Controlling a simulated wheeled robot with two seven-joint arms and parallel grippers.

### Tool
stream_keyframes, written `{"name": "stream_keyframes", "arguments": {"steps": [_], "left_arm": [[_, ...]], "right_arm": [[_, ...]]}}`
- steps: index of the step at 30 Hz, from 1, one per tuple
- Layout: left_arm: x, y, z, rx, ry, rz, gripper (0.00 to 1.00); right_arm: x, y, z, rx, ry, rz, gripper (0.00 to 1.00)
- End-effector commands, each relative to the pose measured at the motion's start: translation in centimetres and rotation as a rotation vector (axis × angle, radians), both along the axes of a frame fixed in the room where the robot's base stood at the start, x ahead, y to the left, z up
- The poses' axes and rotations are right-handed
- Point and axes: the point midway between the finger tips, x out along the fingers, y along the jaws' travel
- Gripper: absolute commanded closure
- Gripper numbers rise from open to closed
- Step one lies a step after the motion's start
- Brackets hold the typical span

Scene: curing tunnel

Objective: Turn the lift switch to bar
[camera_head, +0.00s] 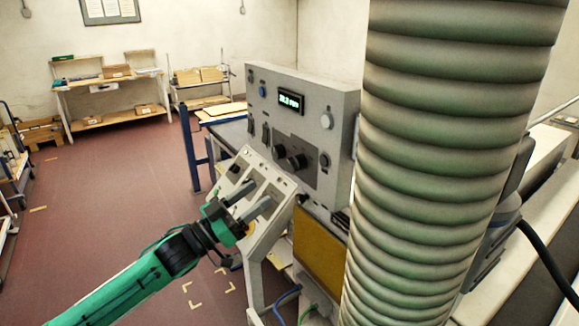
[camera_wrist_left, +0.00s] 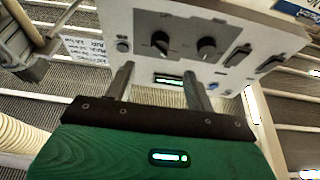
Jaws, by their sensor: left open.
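A grey control panel (camera_head: 305,120) stands in the middle of the head view. It carries a lit green display (camera_head: 291,101) and two dark rotary switches, a left one (camera_head: 279,151) and a right one (camera_head: 297,161). In the left wrist view the panel appears upside down, with the two dark switches (camera_wrist_left: 160,42) (camera_wrist_left: 207,45) beyond my fingertips. My right gripper is out of view.
A large green-grey ribbed duct (camera_head: 440,160) fills the right of the head view and hides the panel's surroundings there. A sloped lower console (camera_head: 270,222) lies behind my left gripper. Shelves with boxes (camera_head: 108,88) stand far back.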

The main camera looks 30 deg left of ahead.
Motion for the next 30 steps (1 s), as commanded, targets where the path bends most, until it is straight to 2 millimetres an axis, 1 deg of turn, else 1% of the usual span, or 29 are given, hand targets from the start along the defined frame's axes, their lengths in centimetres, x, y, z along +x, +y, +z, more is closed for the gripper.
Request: {"name": "stream_keyframes", "arguments": {"steps": [1,10,21,25,30], "left_arm": [[0.5,-0.2,0.6,-0.001,-0.003,0.0,0.45],[3.5,-1.4,1.9,-0.001,-0.002,0.001,0.45],[7.2,-2.9,3.6,-0.002,0.0,0.001,0.45],[8.2,-3.3,3.9,-0.001,0.0,0.002,0.45],[8.9,-3.7,4.0,0.0,0.001,0.001,0.45]], "right_arm": [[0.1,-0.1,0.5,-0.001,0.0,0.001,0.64],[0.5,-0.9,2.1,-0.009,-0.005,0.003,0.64],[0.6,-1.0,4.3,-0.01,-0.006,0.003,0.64],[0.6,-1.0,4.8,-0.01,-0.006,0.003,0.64],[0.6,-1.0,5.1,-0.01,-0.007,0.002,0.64]]}}
